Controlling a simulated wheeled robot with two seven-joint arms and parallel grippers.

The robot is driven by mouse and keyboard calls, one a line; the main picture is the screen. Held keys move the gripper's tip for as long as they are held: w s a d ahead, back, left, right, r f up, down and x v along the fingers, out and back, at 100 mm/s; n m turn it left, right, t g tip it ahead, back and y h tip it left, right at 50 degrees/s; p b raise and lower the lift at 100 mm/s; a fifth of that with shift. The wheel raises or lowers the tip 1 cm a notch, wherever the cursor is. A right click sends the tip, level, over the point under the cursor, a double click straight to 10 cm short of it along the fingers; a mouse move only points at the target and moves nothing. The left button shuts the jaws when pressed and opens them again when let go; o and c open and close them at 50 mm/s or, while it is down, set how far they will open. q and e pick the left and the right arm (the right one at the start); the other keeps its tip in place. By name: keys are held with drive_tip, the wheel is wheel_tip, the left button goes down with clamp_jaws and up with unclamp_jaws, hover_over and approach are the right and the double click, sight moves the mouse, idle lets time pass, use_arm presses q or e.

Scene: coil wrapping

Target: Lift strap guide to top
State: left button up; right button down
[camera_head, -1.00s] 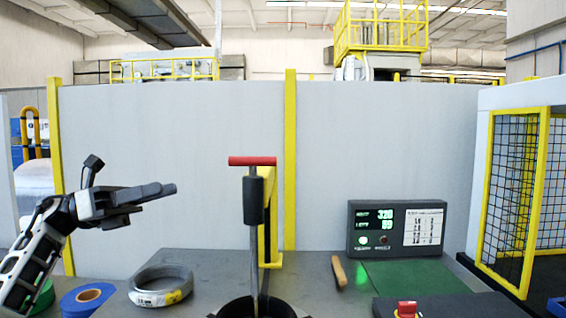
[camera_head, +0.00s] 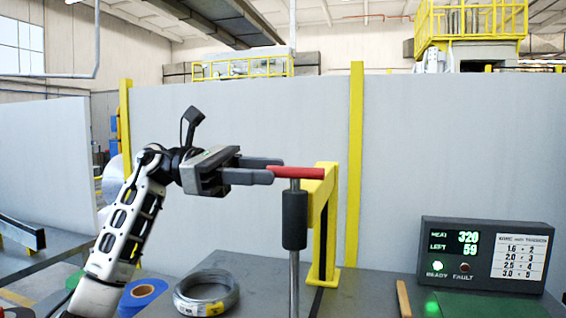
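A red crossbar handle (camera_head: 297,173) tops an upright metal rod (camera_head: 294,272). A dark cylindrical sleeve (camera_head: 294,220) sits around the rod just below the handle. I cannot tell for certain which part is the strap guide. My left gripper (camera_head: 277,170) points right at handle height. Its two fingers show apart, with their tips at the left end of the red handle; whether they touch it is unclear. The rod's lower end is out of frame. My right gripper is not in view.
A grey wire coil (camera_head: 187,295) and a blue tape roll (camera_head: 142,292) lie on the table at left. A yellow bracket (camera_head: 328,220) stands just behind the rod. A control box (camera_head: 484,254) with lit display is at right, and a wooden handle (camera_head: 403,299) lies before it.

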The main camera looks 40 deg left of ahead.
sight(283, 172)
use_arm(q)
drive_tip(key=x, duration=0.2)
drive_tip(key=shift+w+d+r, duration=0.1)
drive_tip(key=shift+w+d, duration=0.05)
drive_tip(key=shift+d, duration=0.1)
drive_tip(key=shift+w+d+p, duration=0.15)
drive_tip(key=shift+d+p, duration=0.1)
drive_tip(key=shift+p, duration=0.05)
drive_tip(key=shift+w+d, duration=0.1)
drive_tip(key=shift+d, duration=0.1)
